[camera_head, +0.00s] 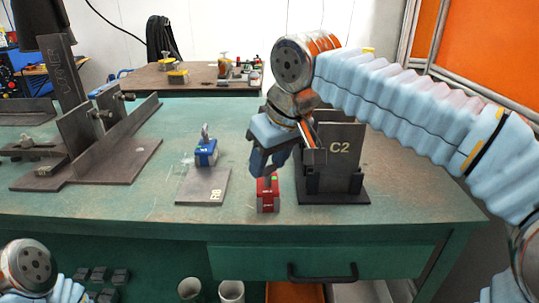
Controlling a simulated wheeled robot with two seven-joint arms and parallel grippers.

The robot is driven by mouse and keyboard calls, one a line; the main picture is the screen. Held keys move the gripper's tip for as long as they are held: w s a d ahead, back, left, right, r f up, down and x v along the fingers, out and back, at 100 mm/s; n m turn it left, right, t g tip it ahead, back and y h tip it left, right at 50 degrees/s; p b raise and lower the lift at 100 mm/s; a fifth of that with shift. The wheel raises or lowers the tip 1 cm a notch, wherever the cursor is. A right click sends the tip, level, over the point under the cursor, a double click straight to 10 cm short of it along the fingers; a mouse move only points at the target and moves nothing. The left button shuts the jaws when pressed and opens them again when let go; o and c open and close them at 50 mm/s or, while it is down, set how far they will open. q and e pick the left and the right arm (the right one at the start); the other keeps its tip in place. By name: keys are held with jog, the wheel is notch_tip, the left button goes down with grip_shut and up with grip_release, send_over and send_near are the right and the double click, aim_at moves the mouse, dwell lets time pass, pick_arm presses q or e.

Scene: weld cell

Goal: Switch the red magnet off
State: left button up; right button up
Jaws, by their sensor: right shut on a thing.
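The red magnet (268,197) stands on the green bench, left of the C2 plate holder. Its top is partly hidden by my right gripper (267,174), which reaches down onto it from above. The right gripper's fingers are closed at the magnet's top; the switch itself cannot be made out between them.
A blue magnet (206,153) sits on a plate marked R8 (203,187) to the left. A dark holder marked C2 (340,150) stands close on the right. A steel fixture (90,140) fills the bench's left side. The front middle of the bench is clear.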

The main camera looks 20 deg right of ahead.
jog(key=m+h+p, duration=0.1)
jog(key=m, duration=0.2)
jog(key=shift+m, duration=0.3)
jog(key=shift+a+m+h+p, duration=0.15)
jog(key=shift+m+h+p, duration=0.55)
jog(key=shift+m, duration=1)
jog(key=shift+h, duration=0.3)
jog(key=o, duration=1.1)
jog(key=shift+c, duration=0.2)
jog(key=v, duration=1.4)
jog(key=shift+p, duration=0.4)
jog(key=shift+s+f, duration=0.1)
jog(key=shift+f, duration=0.05)
